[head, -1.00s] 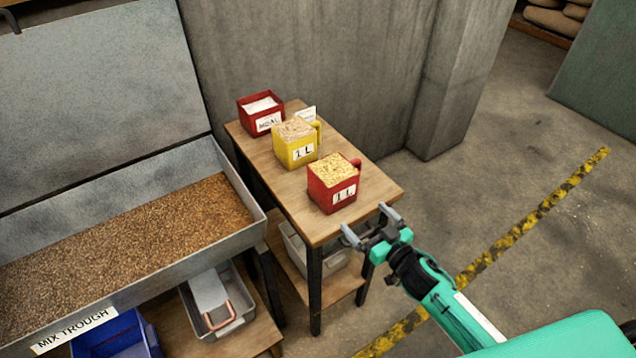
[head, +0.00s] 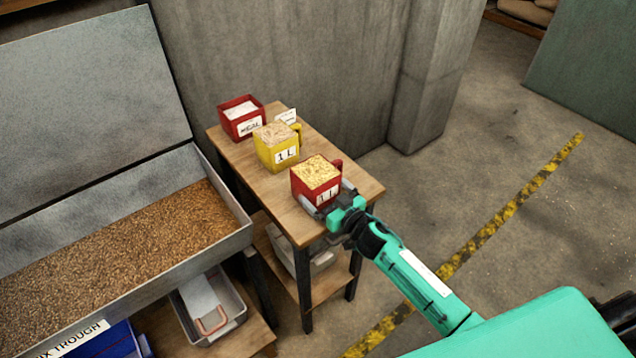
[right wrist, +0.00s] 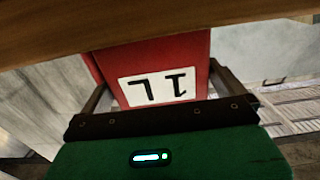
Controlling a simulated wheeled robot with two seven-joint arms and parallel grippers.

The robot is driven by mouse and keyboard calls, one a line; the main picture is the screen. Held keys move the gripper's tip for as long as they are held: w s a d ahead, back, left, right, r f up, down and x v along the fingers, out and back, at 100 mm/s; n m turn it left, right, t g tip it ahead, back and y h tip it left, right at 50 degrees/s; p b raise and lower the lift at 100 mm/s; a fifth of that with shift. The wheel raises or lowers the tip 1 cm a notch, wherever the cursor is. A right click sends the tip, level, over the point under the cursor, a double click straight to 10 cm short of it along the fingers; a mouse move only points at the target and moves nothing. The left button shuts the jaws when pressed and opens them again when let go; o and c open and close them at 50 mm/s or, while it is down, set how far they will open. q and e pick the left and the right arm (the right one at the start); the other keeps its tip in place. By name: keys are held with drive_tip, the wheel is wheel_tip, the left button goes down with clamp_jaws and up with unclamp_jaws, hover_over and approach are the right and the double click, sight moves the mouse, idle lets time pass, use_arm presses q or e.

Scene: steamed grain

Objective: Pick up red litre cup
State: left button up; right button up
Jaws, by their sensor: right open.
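The red litre cup (head: 316,178), full of pale grain and marked 1 L, stands upright near the front end of the small wooden table (head: 355,189). My right gripper (head: 331,201) is open at its front, with one finger to each side of the cup. In the right wrist view the red cup (right wrist: 192,62) and its label lie between the two fingers (right wrist: 160,90). I cannot tell whether the fingers touch it. The cup's handle is at its right side in the head view. My left gripper is not in view.
A yellow 1 L cup (head: 274,150) stands behind the red one, with a red meal box (head: 241,118) farther back. The grain-filled mix trough (head: 220,240) is at the left. A concrete wall (head: 290,60) stands behind the table. The floor at the right is clear.

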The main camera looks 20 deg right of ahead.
sight(305, 173)
drive_tip(key=shift+p+x, duration=0.35)
drive_tip(key=shift+x, duration=1.65)
drive_tip(key=shift+d, duration=0.1)
drive_tip(key=shift+c, duration=0.2)
drive_tip(key=c, duration=1.5)
